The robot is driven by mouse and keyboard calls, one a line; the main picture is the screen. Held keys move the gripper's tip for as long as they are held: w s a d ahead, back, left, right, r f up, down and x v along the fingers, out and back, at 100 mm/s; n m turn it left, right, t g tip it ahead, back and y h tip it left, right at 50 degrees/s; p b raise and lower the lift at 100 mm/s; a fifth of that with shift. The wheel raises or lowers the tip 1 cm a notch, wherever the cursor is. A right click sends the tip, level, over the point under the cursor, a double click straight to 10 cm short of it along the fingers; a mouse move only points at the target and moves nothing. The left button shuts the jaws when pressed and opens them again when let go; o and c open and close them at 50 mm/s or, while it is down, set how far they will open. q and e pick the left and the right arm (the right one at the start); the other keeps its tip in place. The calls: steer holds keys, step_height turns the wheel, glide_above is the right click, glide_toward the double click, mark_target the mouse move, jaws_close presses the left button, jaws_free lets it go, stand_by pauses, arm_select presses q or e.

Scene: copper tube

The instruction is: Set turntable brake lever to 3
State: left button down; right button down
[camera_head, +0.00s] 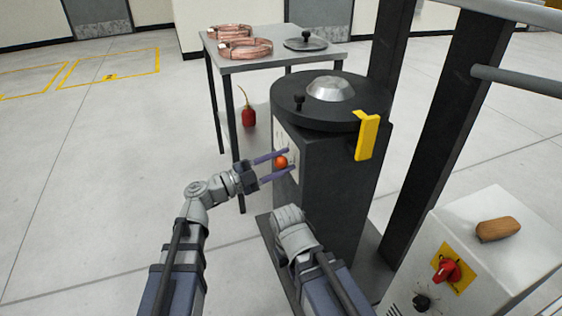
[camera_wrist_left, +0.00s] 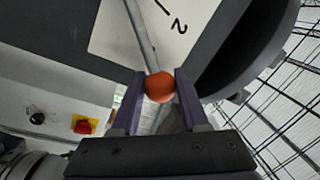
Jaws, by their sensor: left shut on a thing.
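The brake lever has an orange ball knob (camera_head: 281,162) on the near-left side of the dark turntable pedestal (camera_head: 335,185). In the left wrist view the orange knob (camera_wrist_left: 160,87) sits between the two fingers, with its thin grey rod (camera_wrist_left: 141,35) running up over a white scale plate (camera_wrist_left: 110,35). A numeral 2, turned over, shows on that plate to the right of the rod; other numerals cannot be read. My left gripper (camera_head: 290,159) is shut on the knob. My right arm shows in front of the pedestal, but its gripper does not show.
The round black turntable (camera_head: 350,108) tops the pedestal, with a yellow bracket (camera_head: 367,137) on its rim. A table (camera_head: 275,62) with copper coils (camera_head: 245,48) stands behind. A control box (camera_head: 500,235) with a red switch (camera_head: 447,270) is at right. Floor at left is clear.

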arm_select(q)
steer(key=shift+s+f, duration=0.1)
steer(key=shift+s, duration=0.05)
steer(key=shift+c, duration=2.2)
jaws_free()
steer(key=b+v, duration=0.1)
steer(key=v, duration=0.6)
steer(key=shift+a, duration=0.35)
steer(key=shift+s+f, duration=0.1)
